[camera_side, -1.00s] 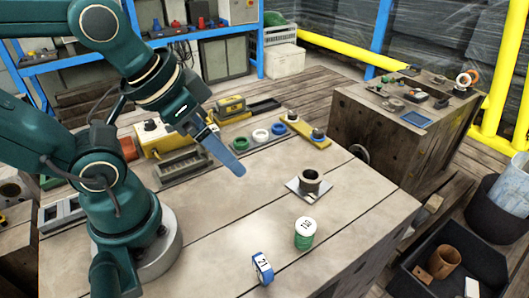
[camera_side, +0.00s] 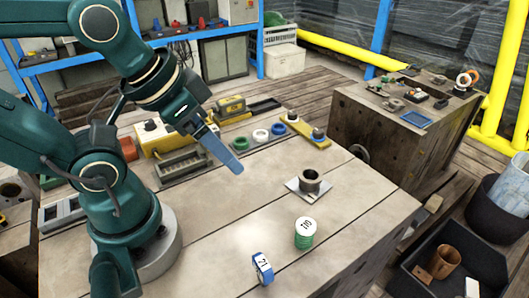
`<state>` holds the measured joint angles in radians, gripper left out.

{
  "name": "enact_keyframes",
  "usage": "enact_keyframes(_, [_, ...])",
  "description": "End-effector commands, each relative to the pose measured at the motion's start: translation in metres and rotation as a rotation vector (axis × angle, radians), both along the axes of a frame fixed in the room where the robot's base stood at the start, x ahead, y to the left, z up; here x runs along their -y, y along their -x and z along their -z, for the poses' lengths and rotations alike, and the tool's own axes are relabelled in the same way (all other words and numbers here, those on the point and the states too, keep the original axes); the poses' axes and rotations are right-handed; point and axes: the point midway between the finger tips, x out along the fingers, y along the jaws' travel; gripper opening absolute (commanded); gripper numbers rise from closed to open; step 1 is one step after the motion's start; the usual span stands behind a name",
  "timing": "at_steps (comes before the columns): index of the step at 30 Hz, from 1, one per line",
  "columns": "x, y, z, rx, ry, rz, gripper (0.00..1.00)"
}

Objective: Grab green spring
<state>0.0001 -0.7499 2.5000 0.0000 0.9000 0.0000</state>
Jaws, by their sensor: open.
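The green spring (camera_side: 305,240) stands upright near the front middle of the table, with a white round tag marked with dark figures on its top. My gripper (camera_side: 238,169) is above the table, to the upper left of the spring and apart from it. Its blue finger points down to the right. The jaws are open and I see nothing held between them. The second finger is not clearly seen from this side.
A blue tagged piece (camera_side: 262,268) stands left of and nearer than the spring. A metal cylinder on a plate (camera_side: 309,188) stands behind the spring. Coloured rings in a holder (camera_side: 261,136) lie at the back. The tabletop (camera_side: 220,235) left of the spring is clear.

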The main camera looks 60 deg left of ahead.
Motion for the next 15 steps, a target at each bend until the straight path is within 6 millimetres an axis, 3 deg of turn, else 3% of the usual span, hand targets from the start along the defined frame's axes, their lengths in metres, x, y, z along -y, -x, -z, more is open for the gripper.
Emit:
enact_keyframes(8, [-0.001, -0.005, -0.003, 0.028, -0.003, -0.001, 0.78])
enact_keyframes(11, [-0.008, -0.024, -0.014, 0.134, -0.052, 0.011, 0.78])
enact_keyframes(15, [-0.027, -0.071, -0.043, 0.363, -0.218, 0.082, 0.78])
